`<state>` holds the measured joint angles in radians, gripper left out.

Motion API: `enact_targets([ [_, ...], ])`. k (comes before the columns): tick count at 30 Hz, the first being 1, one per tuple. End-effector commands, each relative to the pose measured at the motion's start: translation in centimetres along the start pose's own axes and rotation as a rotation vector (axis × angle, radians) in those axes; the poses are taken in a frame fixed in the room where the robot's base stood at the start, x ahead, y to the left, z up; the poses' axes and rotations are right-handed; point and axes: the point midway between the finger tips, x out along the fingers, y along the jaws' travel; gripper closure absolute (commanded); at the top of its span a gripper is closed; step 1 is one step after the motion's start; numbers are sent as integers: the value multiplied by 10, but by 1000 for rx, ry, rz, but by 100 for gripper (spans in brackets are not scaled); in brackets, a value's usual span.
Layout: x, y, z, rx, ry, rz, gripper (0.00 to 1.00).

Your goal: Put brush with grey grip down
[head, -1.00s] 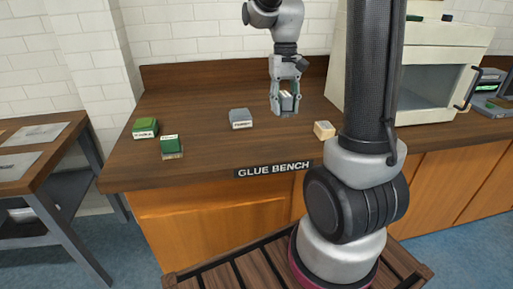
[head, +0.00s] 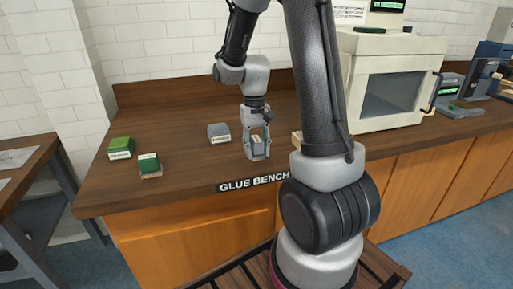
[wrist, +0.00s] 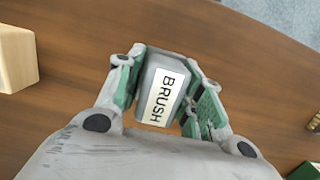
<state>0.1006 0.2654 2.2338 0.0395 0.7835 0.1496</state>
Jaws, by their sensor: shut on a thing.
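My gripper (head: 257,150) is shut on a grey block-shaped brush (head: 256,141), low over the front part of the glue bench (head: 190,167). In the wrist view the brush (wrist: 160,88) sits between both green-padded fingers, its white label reading BRUSH. Its underside is hidden, and I cannot tell whether it touches the bench top. A second grey block (head: 219,133) with a white label lies on the bench, left of and behind my gripper, apart from it.
Two green blocks, one (head: 121,148) behind the other (head: 149,165), lie at the bench's left. A pale wooden block (head: 297,137), partly hidden by my arm, is to the right; it shows in the wrist view (wrist: 16,60). A white oven-like cabinet (head: 385,80) stands further right.

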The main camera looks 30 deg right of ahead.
Motion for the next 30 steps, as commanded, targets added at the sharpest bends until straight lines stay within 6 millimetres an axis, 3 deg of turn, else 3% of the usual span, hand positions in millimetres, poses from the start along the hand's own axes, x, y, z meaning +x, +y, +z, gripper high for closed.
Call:
enact_targets([
  [7,3,0,0,0,-1,0,93],
  [8,3,0,0,0,-1,0,58],
  [11,2,0,0,0,-1,0,42],
  [23,-4,0,0,0,1,0,42],
  [30,-52,0,-1,0,6,-1,42],
])
